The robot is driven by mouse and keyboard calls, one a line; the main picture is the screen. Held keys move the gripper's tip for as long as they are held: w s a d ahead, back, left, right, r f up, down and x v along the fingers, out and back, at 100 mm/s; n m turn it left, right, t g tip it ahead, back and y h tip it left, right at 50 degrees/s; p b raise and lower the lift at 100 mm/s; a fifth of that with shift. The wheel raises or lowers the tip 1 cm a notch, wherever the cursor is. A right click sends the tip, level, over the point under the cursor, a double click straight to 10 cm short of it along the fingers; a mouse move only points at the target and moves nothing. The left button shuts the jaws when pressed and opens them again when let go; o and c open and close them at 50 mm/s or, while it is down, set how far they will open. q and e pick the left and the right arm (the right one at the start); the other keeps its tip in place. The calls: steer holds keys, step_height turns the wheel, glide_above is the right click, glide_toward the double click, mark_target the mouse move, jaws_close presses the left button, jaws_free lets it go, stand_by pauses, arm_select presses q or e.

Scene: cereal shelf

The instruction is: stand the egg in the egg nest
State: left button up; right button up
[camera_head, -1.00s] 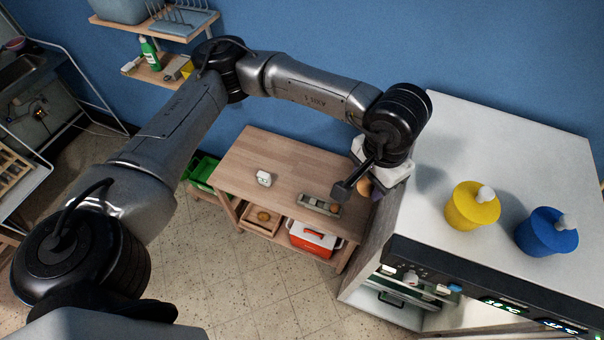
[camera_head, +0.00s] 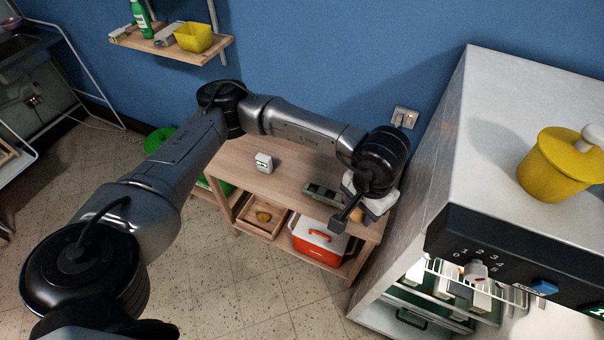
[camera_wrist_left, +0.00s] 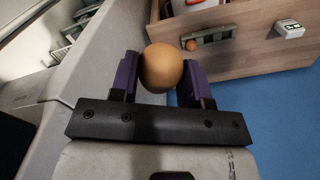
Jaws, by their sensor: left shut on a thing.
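My left gripper (camera_wrist_left: 160,85) is shut on a brown egg (camera_wrist_left: 161,67), which sits between its two dark purple fingers in the left wrist view. In the head view my left gripper (camera_head: 353,207) hangs over the right end of a wooden table and covers most of the egg. A grey-green tray (camera_head: 322,192) lies on the table just left of the gripper. It also shows in the left wrist view (camera_wrist_left: 222,36), with a small brown round thing (camera_wrist_left: 191,45) at one end. I cannot tell for sure that this tray is the egg nest. My right gripper is out of view.
A small white box (camera_head: 264,162) stands on the wooden table (camera_head: 235,163). A red-and-white cooler (camera_head: 318,240) and a wooden tray (camera_head: 242,218) are on its lower shelf. A tall white cabinet (camera_head: 480,110) with a yellow pot (camera_head: 552,165) stands close at right.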

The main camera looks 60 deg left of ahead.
arm_select(q)
steer(key=w+a+f+n+b, duration=0.1)
steer(key=w+a+f+b, duration=0.15)
steer(key=f+b, duration=0.45)
steer(key=w+a+f+n+b, duration=0.1)
steer(key=a+f+n+b, duration=0.15)
steer(key=f+b, duration=0.5)
steer(key=n+b, duration=1.6)
steer(key=n, duration=0.4)
glide_above(296, 173)
step_height(296, 173, down, 18)
steer(key=shift+f, duration=0.2)
steer(key=shift+f+b, duration=1.45)
steer(key=shift+f, duration=0.65)
steer(key=shift+r, duration=0.1)
